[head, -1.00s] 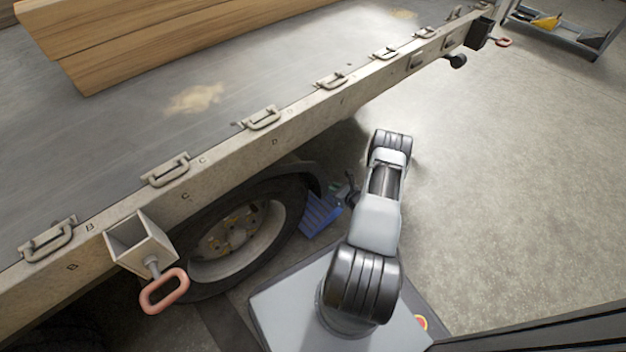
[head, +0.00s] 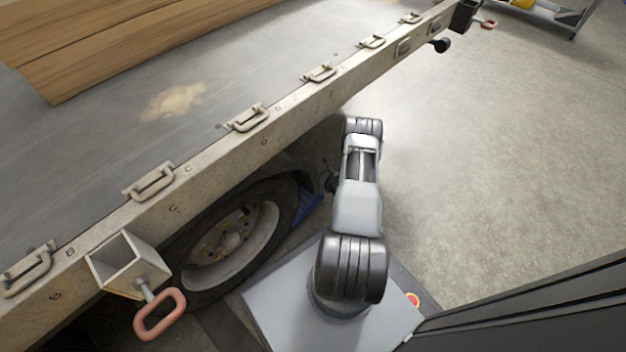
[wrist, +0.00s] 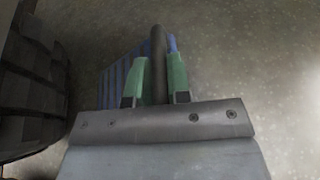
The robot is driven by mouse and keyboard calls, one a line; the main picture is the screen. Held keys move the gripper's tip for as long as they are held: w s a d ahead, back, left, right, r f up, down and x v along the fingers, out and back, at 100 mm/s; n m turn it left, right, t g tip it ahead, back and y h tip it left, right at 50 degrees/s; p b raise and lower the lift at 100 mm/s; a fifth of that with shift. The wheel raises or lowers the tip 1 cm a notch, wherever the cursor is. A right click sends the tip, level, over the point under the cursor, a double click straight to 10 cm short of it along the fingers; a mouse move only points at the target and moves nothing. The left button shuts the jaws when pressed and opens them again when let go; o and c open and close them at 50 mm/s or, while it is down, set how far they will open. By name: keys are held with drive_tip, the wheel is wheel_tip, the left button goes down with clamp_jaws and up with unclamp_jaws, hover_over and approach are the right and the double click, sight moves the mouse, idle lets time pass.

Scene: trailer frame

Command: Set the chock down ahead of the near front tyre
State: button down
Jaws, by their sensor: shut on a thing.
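The blue ribbed chock (head: 308,207) shows in the head view just right of the tyre (head: 284,222), partly hidden by the trailer side and my arm. In the wrist view the chock (wrist: 121,73) lies beyond my gripper (wrist: 161,80), whose two green fingers are shut on a dark bar of it. The tyre (wrist: 35,85) stands at the left in the wrist view, with a narrow gap of floor between its tread and the chock. In the head view my gripper is hidden. I cannot tell whether the chock touches the floor.
The trailer bed edge (head: 215,150) with its handles overhangs the tyre. A square socket with a red handle (head: 160,314) juts out at the lower left. Open concrete floor (head: 490,160) lies to the right. A metal rack (head: 545,12) stands far back.

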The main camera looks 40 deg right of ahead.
wheel_tip(320, 180, down, 2)
drive_tip(key=shift+w+f+b, duration=0.1)
drive_tip(key=shift+b, duration=0.5)
drive_tip(key=c, duration=1.1)
unclamp_jaws()
drive_tip(key=shift+f, duration=0.1)
